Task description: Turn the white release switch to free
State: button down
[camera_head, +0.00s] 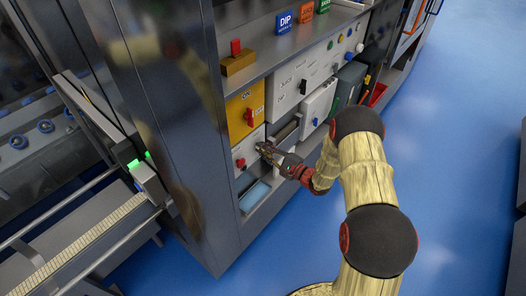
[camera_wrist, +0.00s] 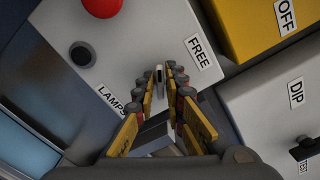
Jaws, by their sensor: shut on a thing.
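In the wrist view my gripper (camera_wrist: 161,80) is at a white panel (camera_wrist: 130,50), with its fingers close together around the small white release switch (camera_wrist: 159,73). Only the switch's tip shows between the fingers; its base is hidden. A label FREE (camera_wrist: 199,52) is at the upper right of the switch, and a label LAMPS (camera_wrist: 111,100) is at the lower left. In the head view my gripper (camera_head: 266,150) reaches the low white panel (camera_head: 250,145) on the rack, and the switch is hidden there.
A red button (camera_wrist: 101,7) and a black round knob (camera_wrist: 83,55) sit on the same panel. A yellow box (camera_head: 240,112) with a red handle (camera_head: 249,116) is just above. A DIP-labelled box (camera_wrist: 270,105) is at the right. Blue floor (camera_head: 450,170) lies open in front.

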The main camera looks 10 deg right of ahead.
dwell(0.3)
jog(key=c, duration=1.9)
grip_release()
jog(key=v, duration=1.2)
